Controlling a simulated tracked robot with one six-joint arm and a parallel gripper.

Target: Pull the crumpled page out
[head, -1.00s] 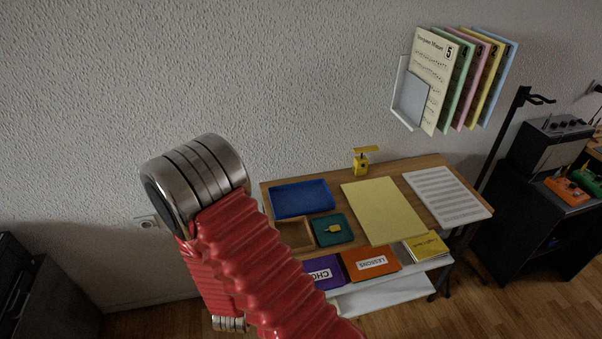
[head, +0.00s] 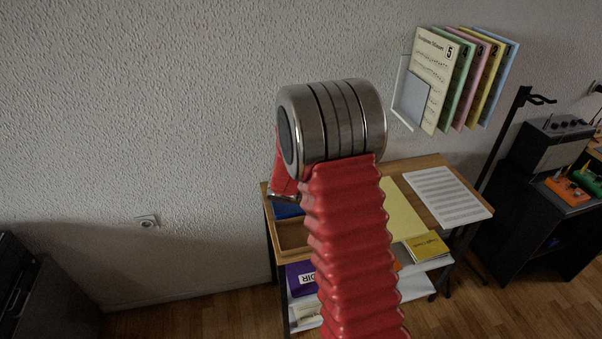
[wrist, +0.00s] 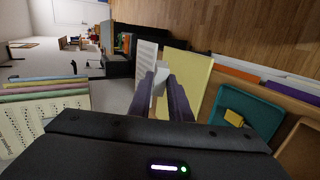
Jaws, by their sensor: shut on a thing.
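My gripper (wrist: 168,98) shows in the wrist view with its two dark fingers closed on a small whitish piece (wrist: 160,77). The piece looks like the crumpled page, but it is small and only its end shows beyond the fingertips. It appears above the desk, in front of the yellow sheet (wrist: 192,75) and the lined music sheet (wrist: 144,62). I cannot tell whether it touches anything below. In the head view my arm hides the gripper and the held piece.
The wooden desk (head: 434,162) carries the music sheet (head: 447,195) and a wooden tray (head: 291,235). A teal tray (wrist: 255,103) shows in the wrist view. Numbered booklets (head: 432,75) hang in a wall rack (head: 410,98) at the upper right. A black stand (head: 505,135) rises right of the desk.

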